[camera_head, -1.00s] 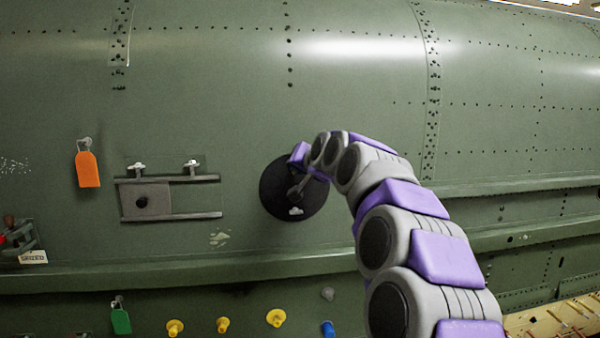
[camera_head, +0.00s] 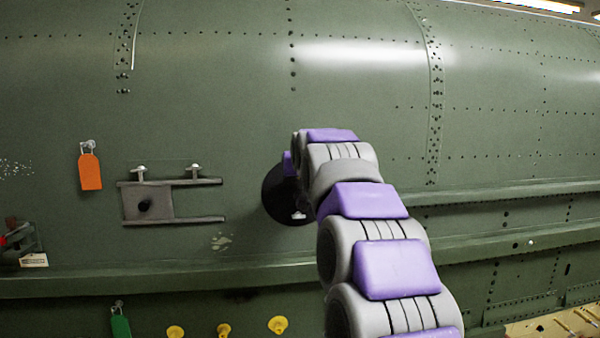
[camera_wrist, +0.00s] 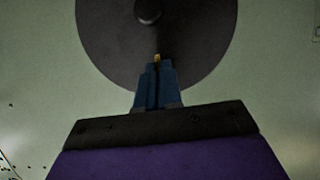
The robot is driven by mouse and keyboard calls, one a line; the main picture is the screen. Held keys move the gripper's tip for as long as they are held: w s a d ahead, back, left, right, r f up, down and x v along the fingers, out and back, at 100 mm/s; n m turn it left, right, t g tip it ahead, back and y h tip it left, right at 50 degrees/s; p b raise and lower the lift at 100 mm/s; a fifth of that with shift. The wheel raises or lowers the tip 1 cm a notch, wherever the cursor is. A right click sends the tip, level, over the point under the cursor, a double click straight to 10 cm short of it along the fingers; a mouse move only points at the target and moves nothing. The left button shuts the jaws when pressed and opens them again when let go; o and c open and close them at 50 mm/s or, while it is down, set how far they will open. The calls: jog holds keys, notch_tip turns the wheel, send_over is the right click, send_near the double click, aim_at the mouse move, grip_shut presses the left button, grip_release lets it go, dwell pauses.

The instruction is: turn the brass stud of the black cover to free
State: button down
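The black cover (camera_head: 277,200) is a round disc on the green fuselage skin, partly hidden by my arm in the head view. It fills the upper middle of the wrist view (camera_wrist: 105,45), with a dark round knob (camera_wrist: 148,12) at the top edge. The brass stud (camera_wrist: 157,58) shows as a small yellowish bit at the tips of my gripper's blue fingers. My gripper (camera_wrist: 157,66) is in front of the cover's lower part, its fingers close together with the stud between their tips. In the head view my arm hides the gripper and stud.
A grey bracket with two rails (camera_head: 170,203) is left of the cover. An orange tag (camera_head: 90,172) and a green tag (camera_head: 120,323) hang further left. Several yellow plugs, one here (camera_head: 277,324), sit below the long ledge (camera_head: 150,281). The skin above is clear.

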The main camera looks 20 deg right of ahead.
jog(key=shift+f, duration=0.25)
jog(key=c, duration=1.3)
grip_release()
jog(key=shift+r, duration=0.2)
jog(key=b+v, duration=0.1)
jog(key=v, duration=1.6)
jog(key=shift+b, duration=0.3)
jog(key=shift+s+a, duration=0.1)
